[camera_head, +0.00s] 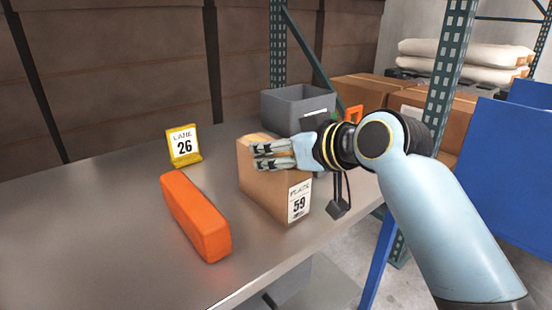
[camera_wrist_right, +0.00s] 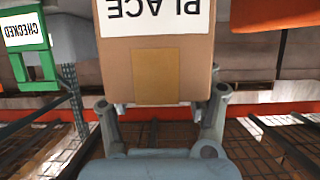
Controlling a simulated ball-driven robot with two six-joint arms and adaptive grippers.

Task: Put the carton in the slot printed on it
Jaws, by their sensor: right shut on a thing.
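The brown cardboard carton (camera_head: 262,190) has a white label reading PLACE 59 (camera_head: 299,201). In the head view it is at the middle of the metal table, and I cannot tell whether it touches the top. My right gripper (camera_head: 262,155) is shut on the carton near its top. In the right wrist view the carton (camera_wrist_right: 113,72) sits between the two fingers of the right gripper (camera_wrist_right: 160,108), its label upside down. A yellow stand reading LANE 26 (camera_head: 184,147) is on the table left of the carton. My left gripper is not in view.
An orange block (camera_head: 195,217) lies left of the carton. A grey bin (camera_head: 283,105) stands behind it. Clear tabletop (camera_head: 80,235) extends to the left. A rack post (camera_head: 449,60) and blue panel (camera_head: 510,140) are right. A green CHECKED sign (camera_wrist_right: 22,35) shows in the wrist view.

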